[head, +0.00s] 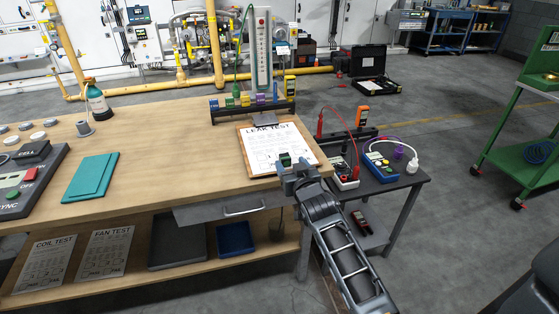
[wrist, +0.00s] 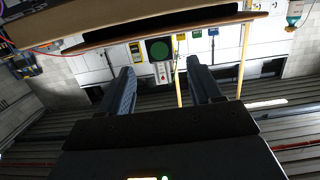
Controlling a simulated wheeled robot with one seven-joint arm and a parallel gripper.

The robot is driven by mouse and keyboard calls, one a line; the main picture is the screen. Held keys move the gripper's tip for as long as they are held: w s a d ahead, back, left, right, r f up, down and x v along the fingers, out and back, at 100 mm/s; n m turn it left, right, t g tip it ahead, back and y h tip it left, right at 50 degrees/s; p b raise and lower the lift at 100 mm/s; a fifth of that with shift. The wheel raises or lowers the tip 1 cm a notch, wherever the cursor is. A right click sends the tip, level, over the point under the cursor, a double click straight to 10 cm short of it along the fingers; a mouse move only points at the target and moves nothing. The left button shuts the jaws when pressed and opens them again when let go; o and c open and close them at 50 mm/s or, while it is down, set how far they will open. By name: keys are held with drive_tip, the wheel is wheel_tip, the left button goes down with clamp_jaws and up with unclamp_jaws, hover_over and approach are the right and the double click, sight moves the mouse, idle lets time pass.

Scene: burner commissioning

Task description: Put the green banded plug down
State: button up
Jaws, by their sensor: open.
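The green banded plug (head: 285,159) is a small dark green piece on the lower part of the leak test clipboard (head: 262,165), right at my gripper's tips. My gripper (head: 293,167) is open at the clipboard's front edge. In the wrist view, the plug shows as a dark green round face (wrist: 158,50) between and beyond the two spread fingers (wrist: 162,72), with a visible gap on each side. That view appears upside down, with the plug against the board's edge at the top. I cannot see the plug's underside clearly.
A rack of coloured plugs (head: 252,108) stands behind the clipboard, by a tall manometer (head: 262,48). A dark side table (head: 395,184) at right holds meters and leads. A teal booklet (head: 91,178) lies left; the bench between is clear.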

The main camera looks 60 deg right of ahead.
sight(287, 159)
drive_tip(key=x, duration=0.6)
drive_tip(key=shift+w+d, duration=0.15)
drive_tip(key=shift+w, duration=0.2)
drive_tip(key=c, duration=1.2)
